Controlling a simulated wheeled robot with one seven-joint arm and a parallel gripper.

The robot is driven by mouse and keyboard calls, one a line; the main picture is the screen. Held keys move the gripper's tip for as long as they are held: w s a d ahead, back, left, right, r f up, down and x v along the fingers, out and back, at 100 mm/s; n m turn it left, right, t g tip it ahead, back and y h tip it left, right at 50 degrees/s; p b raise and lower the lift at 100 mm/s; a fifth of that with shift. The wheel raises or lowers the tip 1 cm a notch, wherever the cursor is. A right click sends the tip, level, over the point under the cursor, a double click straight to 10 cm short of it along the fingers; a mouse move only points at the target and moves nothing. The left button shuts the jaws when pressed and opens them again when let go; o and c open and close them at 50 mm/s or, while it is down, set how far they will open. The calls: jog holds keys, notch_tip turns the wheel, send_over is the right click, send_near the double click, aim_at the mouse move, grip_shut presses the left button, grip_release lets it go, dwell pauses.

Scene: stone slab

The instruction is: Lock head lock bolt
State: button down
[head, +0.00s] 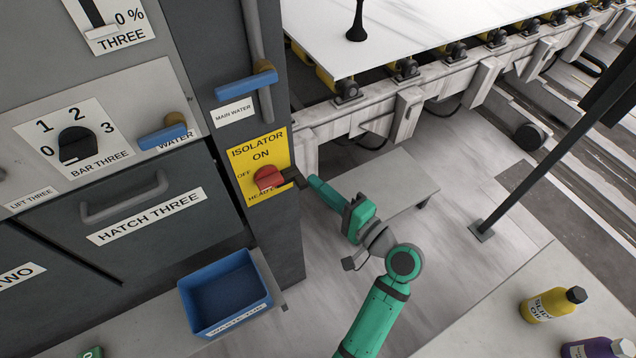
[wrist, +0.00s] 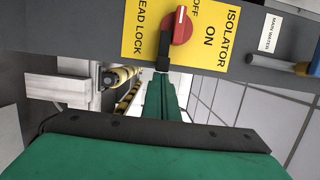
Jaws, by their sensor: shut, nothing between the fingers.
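The yellow isolator plate (head: 244,149) is on the dark cabinet front, marked ON, OFF and, partly hidden in the head view, HEAD LOCK. Its red knob (head: 267,177) has a white mark pointing towards OFF, clearest on the knob in the wrist view (wrist: 179,27). A black bolt-like piece (head: 293,175) sticks out beside the knob, and it also shows in the wrist view (wrist: 163,54). My gripper (head: 311,180) is shut and empty, its tips right at the outer end of the black piece. In the wrist view my gripper (wrist: 160,77) partly overlaps it; I cannot tell whether they touch.
A blue bin (head: 223,292) stands on a ledge below the isolator. Blue-handled water levers (head: 246,86) stick out above. A white slab (head: 400,30) lies on the roller conveyor at the back. Bottles (head: 553,304) stand on a bench at lower right.

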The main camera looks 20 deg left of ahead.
jog(key=shift+s+a, duration=0.1)
jog(key=shift+a, duration=0.05)
jog(key=s+d, duration=0.1)
jog(key=d, duration=1)
jog(key=shift+s+d, duration=0.35)
jog(key=shift+d, duration=0.05)
jog(key=shift+f, duration=0.1)
